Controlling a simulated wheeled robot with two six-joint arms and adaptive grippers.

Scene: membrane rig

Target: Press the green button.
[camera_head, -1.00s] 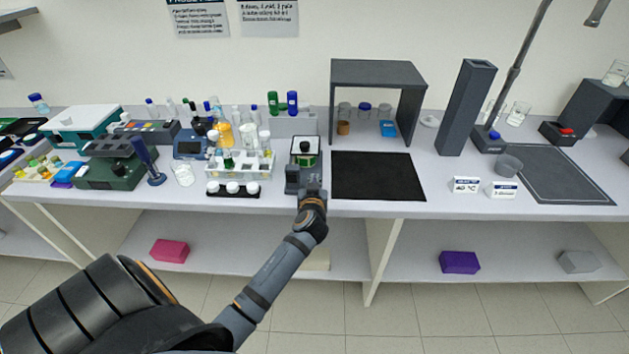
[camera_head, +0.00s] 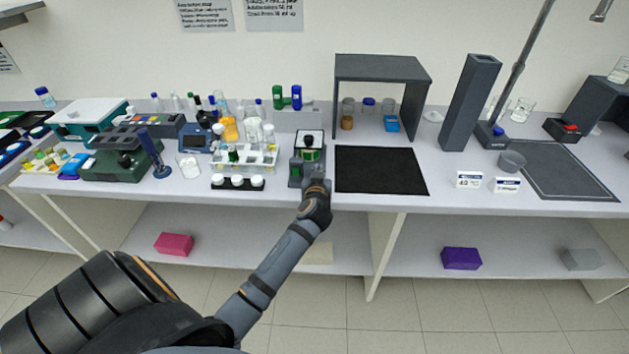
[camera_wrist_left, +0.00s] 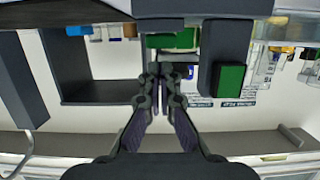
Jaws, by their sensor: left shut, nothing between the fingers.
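The green button (camera_wrist_left: 229,80) is a green square on a dark block of the rig, right of my fingers in the left wrist view. In the head view the button is a small green patch (camera_head: 295,171) low on the left side of the dark rig (camera_head: 293,157). My left gripper (camera_wrist_left: 161,72) is shut and empty, its fingertips in front of the rig and apart from the button. In the head view it (camera_head: 317,181) is at the rig's front right and hides part of it. A larger green part (camera_wrist_left: 176,40) shows beyond the fingertips. My right gripper is out of view.
A rack of vials (camera_head: 262,165) and white-capped jars (camera_head: 237,181) stand left of the rig. A black mat (camera_head: 380,171) lies to its right, with a dark shelf frame (camera_head: 383,69) behind. The bench front edge is below my left gripper.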

